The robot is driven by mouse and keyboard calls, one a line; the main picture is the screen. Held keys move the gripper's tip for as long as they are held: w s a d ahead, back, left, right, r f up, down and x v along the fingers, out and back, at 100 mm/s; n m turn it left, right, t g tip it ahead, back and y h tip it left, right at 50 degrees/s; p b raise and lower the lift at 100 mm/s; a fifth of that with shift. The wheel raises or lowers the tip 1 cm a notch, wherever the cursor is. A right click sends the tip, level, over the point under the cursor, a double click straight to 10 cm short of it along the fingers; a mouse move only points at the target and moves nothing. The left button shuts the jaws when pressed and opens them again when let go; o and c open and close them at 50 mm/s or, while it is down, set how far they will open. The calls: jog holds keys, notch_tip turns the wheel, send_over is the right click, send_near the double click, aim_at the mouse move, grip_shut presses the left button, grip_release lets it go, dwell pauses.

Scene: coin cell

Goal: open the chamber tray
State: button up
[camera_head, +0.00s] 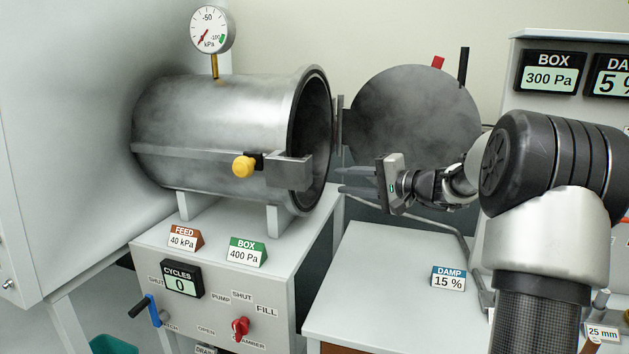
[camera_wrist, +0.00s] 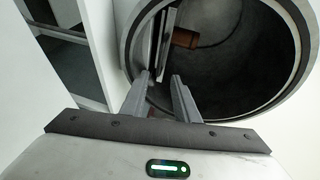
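The metal chamber (camera_head: 215,115) is a cylinder lying on its side, with its mouth facing right. Its round door (camera_head: 415,115) stands swung open to the right. In the wrist view the chamber mouth's rim (camera_wrist: 300,35) surrounds a dark interior. A flat grey slab (camera_wrist: 166,40), seen nearly edge-on, lies inside with an orange-brown block beside it (camera_wrist: 186,38); it looks like the tray, but I cannot be sure. My gripper (camera_head: 342,179) is right of the mouth, pointing at it. Its fingers (camera_wrist: 161,78) are apart with nothing between them.
A yellow knob (camera_head: 243,167) and a grey bracket (camera_head: 289,171) stick out along the chamber's front side. A pressure gauge (camera_head: 212,30) stands on top. The white bench (camera_head: 385,260) below my gripper is mostly clear, with a DAMP sign (camera_head: 449,278).

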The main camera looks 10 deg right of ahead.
jog(key=x, duration=1.1)
jog(key=shift+w, duration=0.15)
jog(key=shift+a, duration=0.1)
grip_shut()
